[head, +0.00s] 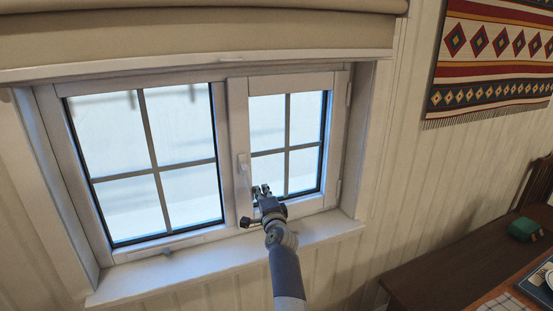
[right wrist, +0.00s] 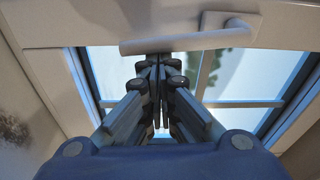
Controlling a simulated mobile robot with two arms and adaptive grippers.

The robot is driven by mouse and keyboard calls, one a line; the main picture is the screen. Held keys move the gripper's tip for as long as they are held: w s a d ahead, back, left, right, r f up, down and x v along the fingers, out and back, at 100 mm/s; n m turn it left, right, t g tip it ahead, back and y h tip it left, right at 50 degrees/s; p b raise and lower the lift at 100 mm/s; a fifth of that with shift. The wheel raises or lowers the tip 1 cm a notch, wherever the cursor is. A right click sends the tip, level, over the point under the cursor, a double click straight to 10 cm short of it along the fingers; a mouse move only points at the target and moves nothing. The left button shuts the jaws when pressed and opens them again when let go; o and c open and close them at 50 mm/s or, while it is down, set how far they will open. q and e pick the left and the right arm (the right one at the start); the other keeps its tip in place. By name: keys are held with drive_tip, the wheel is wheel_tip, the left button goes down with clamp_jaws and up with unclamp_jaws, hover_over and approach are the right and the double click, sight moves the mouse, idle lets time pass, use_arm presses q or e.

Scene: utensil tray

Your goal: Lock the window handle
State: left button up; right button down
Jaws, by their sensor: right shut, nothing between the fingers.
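The white window handle (head: 243,163) is on the left stile of the right window sash (head: 238,110) and hangs roughly upright in the head view. In the right wrist view the handle bar (right wrist: 185,42) lies across the top, with its base plate (right wrist: 232,24) at its right end. My right gripper (head: 262,190) is shut and empty, just right of and below the handle in the head view. In the right wrist view its fingertips (right wrist: 159,62) lie just below the bar; I cannot tell whether they touch it. My left gripper is not in view.
The window sill (head: 215,262) runs below the window. The left sash (head: 145,165) stands beside the right one. A rolled beige blind (head: 190,40) hangs above. A dark wooden table (head: 430,270) stands at lower right, with a woven hanging (head: 490,55) on the wall above.

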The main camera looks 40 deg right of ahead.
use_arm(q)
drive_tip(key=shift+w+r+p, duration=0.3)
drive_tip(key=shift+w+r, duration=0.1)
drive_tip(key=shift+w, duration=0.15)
use_arm(e)
drive_tip(key=shift+w+a+f+m, duration=0.25)
drive_tip(key=shift+a+m, duration=0.3)
drive_tip(key=shift+m, duration=0.15)
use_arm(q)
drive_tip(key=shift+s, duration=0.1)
use_arm(e)
drive_tip(key=shift+d, duration=0.1)
